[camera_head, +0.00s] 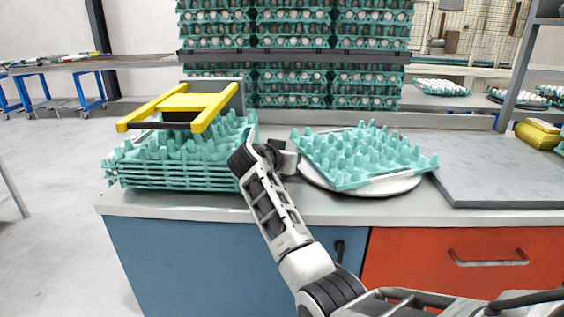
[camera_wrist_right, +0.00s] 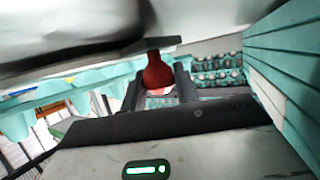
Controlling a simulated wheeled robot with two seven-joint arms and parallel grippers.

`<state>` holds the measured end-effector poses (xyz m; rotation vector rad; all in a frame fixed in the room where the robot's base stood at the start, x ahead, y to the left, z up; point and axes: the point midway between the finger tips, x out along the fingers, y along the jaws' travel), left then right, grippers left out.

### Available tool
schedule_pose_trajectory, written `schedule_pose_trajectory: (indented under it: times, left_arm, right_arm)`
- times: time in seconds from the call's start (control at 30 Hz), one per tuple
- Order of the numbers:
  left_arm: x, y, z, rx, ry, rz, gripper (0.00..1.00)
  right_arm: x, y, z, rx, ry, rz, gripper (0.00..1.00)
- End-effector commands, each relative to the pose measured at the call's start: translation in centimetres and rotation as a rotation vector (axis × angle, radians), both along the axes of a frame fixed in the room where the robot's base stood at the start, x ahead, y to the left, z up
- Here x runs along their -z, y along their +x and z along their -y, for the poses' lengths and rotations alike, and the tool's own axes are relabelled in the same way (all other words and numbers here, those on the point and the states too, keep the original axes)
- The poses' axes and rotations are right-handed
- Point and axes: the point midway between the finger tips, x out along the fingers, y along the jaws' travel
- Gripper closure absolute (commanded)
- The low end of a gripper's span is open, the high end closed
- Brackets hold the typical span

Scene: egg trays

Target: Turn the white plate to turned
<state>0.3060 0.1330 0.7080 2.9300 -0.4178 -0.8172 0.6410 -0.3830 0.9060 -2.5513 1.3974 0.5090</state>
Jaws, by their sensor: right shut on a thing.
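The round white plate (camera_head: 392,187) lies on the counter, with a teal egg tray (camera_head: 365,158) on top that hides most of it. The tray is empty. My right gripper (camera_head: 284,158) is at the plate's left edge, between it and a stack of teal trays. In the right wrist view the gripper (camera_wrist_right: 160,86) is shut on a red knob (camera_wrist_right: 157,68), which hangs from a dark piece; I cannot tell how that joins the plate. My left gripper is not in view.
Filled egg trays (camera_head: 300,35) are piled at the back. A grey slab (camera_head: 500,170) lies on the right. Some counter front is clear.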

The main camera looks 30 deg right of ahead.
Motion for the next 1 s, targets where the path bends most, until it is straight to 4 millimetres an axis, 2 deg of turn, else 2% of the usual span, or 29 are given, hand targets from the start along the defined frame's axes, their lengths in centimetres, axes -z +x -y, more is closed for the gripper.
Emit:
schedule_pose_trajectory:
  times: [0.33, 0.37, 0.4, 0.43, 0.77, 0.87, 1.0]
  left_arm:
    - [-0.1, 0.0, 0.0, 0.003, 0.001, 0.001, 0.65]
    - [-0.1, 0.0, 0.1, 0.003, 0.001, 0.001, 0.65]
    - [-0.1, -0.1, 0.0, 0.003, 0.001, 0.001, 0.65]
    - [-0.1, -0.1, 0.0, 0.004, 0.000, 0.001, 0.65]
    - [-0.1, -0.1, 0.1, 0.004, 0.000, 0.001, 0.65]
    - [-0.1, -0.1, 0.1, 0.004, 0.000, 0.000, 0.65]
    - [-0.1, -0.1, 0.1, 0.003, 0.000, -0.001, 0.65]
  right_arm:
    - [-0.2, 0.0, 0.1, 0.000, -0.002, 0.004, 1.00]
    - [-0.2, 0.0, 0.1, 0.000, -0.002, 0.004, 0.64]
    - [-0.2, 0.0, 0.1, 0.001, -0.002, 0.004, 0.53]
    - [-0.2, 0.0, 0.1, 0.000, -0.003, 0.003, 0.49]
    - [-0.2, -0.1, -0.1, 0.000, -0.001, 0.002, 0.49]
    - [-0.5, -0.6, -0.9, -0.001, -0.001, 0.001, 0.49]
    - [-1.6, -1.8, -3.1, -0.003, 0.000, 0.004, 0.49]
